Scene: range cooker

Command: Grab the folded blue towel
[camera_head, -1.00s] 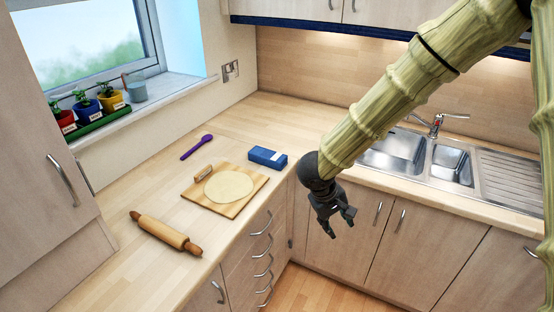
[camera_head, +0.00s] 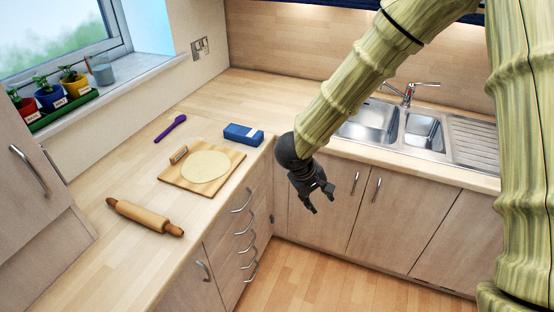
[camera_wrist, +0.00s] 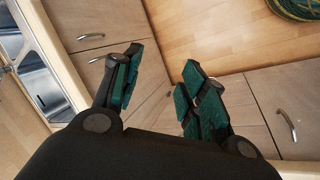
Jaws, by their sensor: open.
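No thing that is plainly a folded towel shows. The one blue item on the worktop is a box-shaped blue block (camera_head: 243,134) with a paler side, behind the pastry board in the head view; I cannot tell whether it is the towel. My gripper (camera_head: 321,199) is open and empty. It hangs in front of the cupboard doors, to the right of the blue block and lower in the picture, apart from it. In the wrist view my gripper (camera_wrist: 162,62) shows spread green-padded fingers with only cupboard fronts and floor behind them; the blue block is not in that view.
A wooden board (camera_head: 212,190) with flat dough (camera_head: 206,166) lies left of the blue block. A rolling pin (camera_head: 145,217), a purple spoon (camera_head: 170,128) and the sink (camera_head: 370,121) are also around. The worktop edge (camera_head: 234,179) lies between gripper and board. Bare worktop lies behind the block.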

